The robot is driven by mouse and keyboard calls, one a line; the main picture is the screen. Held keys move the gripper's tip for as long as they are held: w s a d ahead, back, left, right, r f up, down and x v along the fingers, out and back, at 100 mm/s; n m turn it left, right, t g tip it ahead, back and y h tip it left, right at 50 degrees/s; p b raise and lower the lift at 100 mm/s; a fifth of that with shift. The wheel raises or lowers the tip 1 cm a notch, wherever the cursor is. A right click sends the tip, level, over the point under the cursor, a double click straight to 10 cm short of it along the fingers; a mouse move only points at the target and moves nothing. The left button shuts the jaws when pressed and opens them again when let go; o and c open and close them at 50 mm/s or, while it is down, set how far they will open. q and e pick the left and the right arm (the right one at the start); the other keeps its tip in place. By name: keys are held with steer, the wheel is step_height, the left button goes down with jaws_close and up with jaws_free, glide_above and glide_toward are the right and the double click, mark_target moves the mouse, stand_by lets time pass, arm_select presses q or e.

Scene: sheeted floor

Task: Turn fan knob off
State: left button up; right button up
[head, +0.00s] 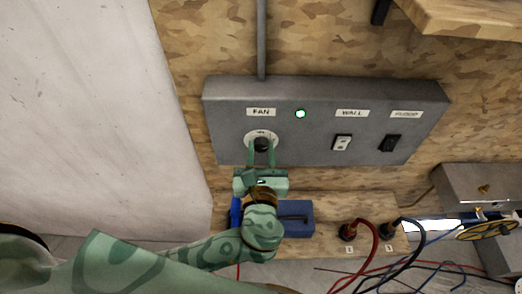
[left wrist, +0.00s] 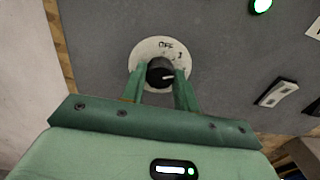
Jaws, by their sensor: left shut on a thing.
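The black fan knob (head: 261,145) sits on a round white dial plate under the FAN label (head: 261,112) on a grey control box (head: 320,95). In the left wrist view the knob (left wrist: 160,72) has a white pointer line aimed right. The dial (left wrist: 150,47) reads OFF at its top and 1 at its upper right, so the pointer is away from OFF. My left gripper (head: 261,152) is shut on the knob, one finger on each side. A green lamp (head: 300,113) on the box is lit. My right gripper is out of view.
The WALL switch (head: 342,143) and black FLOOD switch (head: 390,143) are right of the knob. Below are a blue box (head: 295,218) and red and black cables (head: 375,245). A wooden shelf (head: 465,18) juts out at top right.

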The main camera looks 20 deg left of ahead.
arm_select(q)
steer(key=n, duration=0.2)
steer(key=shift+f+n, duration=0.1)
steer(key=shift+n, duration=0.3)
steer(key=n+b, duration=0.1)
steer(key=n, duration=0.2)
steer(key=shift+n+b, duration=0.3)
steer(key=shift+b, duration=0.1)
steer(key=n+b, duration=0.2)
steer(key=n, duration=0.2)
steer(key=shift+n+b, duration=0.7)
steer(key=shift+n, duration=0.5)
steer(key=o, duration=1)
